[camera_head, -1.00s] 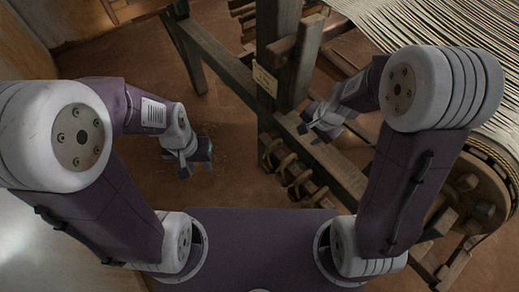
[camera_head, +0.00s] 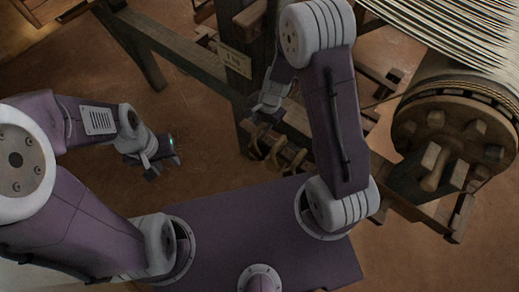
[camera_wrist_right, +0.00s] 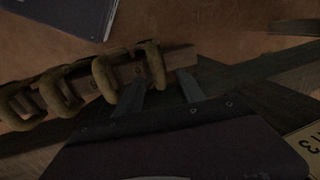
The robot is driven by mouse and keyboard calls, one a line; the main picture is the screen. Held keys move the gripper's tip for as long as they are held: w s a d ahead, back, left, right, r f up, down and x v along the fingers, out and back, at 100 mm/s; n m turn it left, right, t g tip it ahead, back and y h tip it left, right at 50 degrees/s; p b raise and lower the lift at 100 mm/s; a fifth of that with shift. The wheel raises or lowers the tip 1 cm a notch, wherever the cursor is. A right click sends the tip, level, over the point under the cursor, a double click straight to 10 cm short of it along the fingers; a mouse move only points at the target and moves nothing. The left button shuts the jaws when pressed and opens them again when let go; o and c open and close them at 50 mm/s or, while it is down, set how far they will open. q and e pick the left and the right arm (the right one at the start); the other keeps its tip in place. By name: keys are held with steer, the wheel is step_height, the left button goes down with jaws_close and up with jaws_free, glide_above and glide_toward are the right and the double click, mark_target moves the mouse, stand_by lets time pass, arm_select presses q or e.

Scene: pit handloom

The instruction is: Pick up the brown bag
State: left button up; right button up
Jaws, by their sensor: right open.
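I cannot make out a brown bag in either view. My right gripper (camera_head: 266,112) is at the loom's side beam, above a row of curved brown loops. In the right wrist view its two fingers (camera_wrist_right: 160,92) are apart with nothing seen held between them; they lie close to the loops (camera_wrist_right: 104,78), but contact is unclear. My left gripper (camera_head: 165,166) hangs over the bare floor at the left, away from the loom; its jaw opening is too small to judge.
The wooden loom frame (camera_head: 185,52) runs across the top, with a small tag (camera_head: 234,60) on its post. A large wooden drum (camera_head: 455,140) stands at the right below stretched pale threads (camera_head: 455,30). Brown floor (camera_head: 210,150) is clear between my left gripper and the loom.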

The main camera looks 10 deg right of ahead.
mark_target(260, 127)
steer(key=shift+f+b, duration=0.3)
steer(key=shift+f, duration=0.1)
steer(key=f+b, duration=0.1)
steer(key=f, duration=0.2)
steer(key=f+b, duration=0.1)
steer(key=shift+w+a+f+b, duration=0.2)
steer(key=shift+w+a+b, duration=0.05)
steer(key=shift+w+b, duration=0.05)
steer(key=shift+s+r, duration=0.1)
steer(key=shift+r, duration=0.05)
jaws_close()
stand_by(0.6)
